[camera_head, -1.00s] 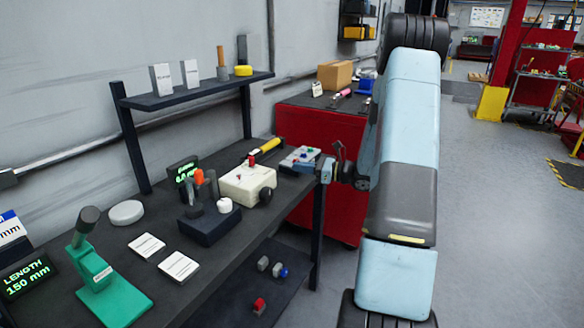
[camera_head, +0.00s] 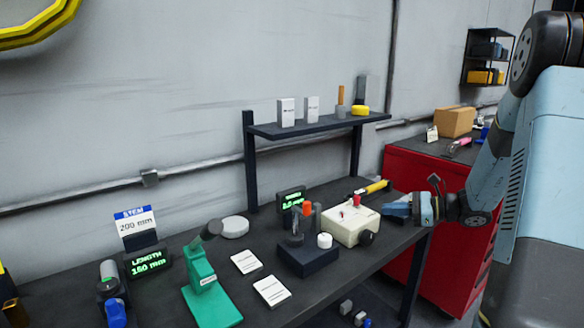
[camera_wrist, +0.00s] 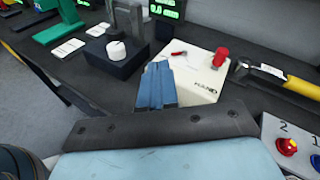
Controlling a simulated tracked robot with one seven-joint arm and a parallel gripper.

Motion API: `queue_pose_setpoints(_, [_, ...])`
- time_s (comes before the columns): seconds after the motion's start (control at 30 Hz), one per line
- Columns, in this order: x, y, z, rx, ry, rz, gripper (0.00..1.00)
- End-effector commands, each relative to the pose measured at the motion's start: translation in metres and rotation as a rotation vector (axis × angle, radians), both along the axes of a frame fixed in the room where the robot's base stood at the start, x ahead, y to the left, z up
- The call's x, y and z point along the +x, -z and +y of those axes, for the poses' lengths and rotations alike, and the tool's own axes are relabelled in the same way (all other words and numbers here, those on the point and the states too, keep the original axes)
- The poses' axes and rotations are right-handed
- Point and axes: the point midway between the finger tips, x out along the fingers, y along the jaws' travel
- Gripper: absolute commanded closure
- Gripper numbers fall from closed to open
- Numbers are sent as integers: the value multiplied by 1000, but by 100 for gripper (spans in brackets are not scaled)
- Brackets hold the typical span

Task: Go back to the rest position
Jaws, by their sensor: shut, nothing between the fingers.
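My gripper (camera_head: 398,208) is at the right end of the workbench in the head view, just right of the cream box (camera_head: 350,226) with a red knob. Its blue fingers are together, with nothing between them. In the wrist view my gripper (camera_wrist: 156,88) points toward the cream box (camera_wrist: 190,75). I cannot tell whether the fingertips touch the box. My arm reaches in from the right edge of the head view.
A dark block (camera_head: 308,260) with a white knob, a green press (camera_head: 206,285) and white cards (camera_head: 246,262) stand on the bench. A yellow-handled tool (camera_head: 374,187) lies behind the box. A control panel with coloured buttons (camera_wrist: 288,145) is close at the wrist view's lower right. A red cabinet (camera_head: 415,170) stands beyond.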

Motion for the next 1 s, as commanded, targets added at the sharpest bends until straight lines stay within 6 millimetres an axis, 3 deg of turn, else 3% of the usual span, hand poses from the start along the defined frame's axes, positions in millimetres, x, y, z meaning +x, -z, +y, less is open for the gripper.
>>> queue_pose_setpoints(0.2, [-45,-32,46,-233,-201,-90,100])
queue_pose_setpoints(0.4, [-89,-52,74,-444,-370,-184,100])
queue_pose_setpoints(0.7, [-153,-76,95,-760,-605,-350,100])
queue_pose_setpoints(1.0, [-210,-98,95,-1076,-810,-542,100])
